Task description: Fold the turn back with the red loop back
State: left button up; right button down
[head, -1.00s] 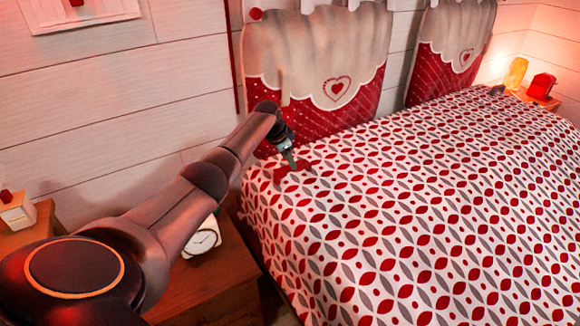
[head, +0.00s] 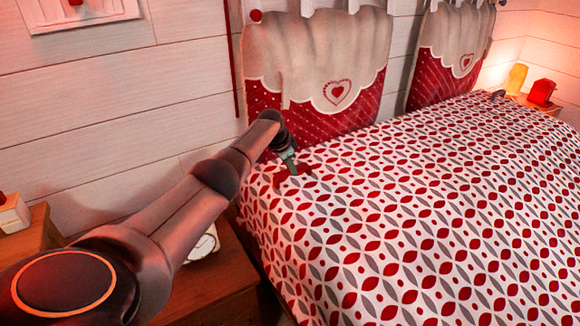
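The bed cover (head: 400,220), white with a red and grey leaf pattern, lies flat over the bed, its turn back not distinguishable from the rest. A small red loop (head: 281,179) shows at its near head-end corner, by the headboard. My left gripper (head: 291,172) points down at this loop, with its fingertips at or just above it. The fingers are too small and partly hidden to tell whether they are closed on it. A small dark grey piece (head: 497,95) shows at the far head-end corner.
Two red and cream headboard cushions (head: 325,70) (head: 450,55) hang behind the bed. A wooden nightstand (head: 215,280) with a white clock (head: 203,245) stands under my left arm. A far nightstand holds a glowing lamp (head: 517,77) and a red object (head: 542,90).

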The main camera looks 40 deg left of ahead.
pick_arm(q)
grip_shut()
dwell(1.0)
